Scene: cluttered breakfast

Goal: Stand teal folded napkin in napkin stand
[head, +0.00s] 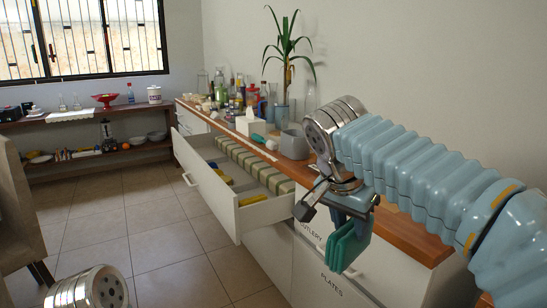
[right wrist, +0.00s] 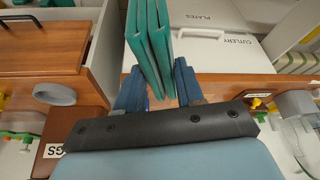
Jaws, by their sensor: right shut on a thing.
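The teal folded napkin (head: 347,246) hangs from my right gripper (head: 350,203), in front of the white cabinet fronts below the wooden counter. In the right wrist view the napkin (right wrist: 151,45) shows as flat teal layers between the two blue fingers of the gripper (right wrist: 160,86), which is shut on it. The napkin is clear of the counter top in the head view. I cannot make out the napkin stand for certain in either view. My left gripper is not in view.
An open white drawer (head: 268,214) holds a row of packets and yellow items, left of my right gripper. On the counter (head: 410,232) stand a grey square container (head: 294,145), a white box (head: 250,125), bottles and a potted plant (head: 285,60). The tiled floor (head: 150,225) is clear.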

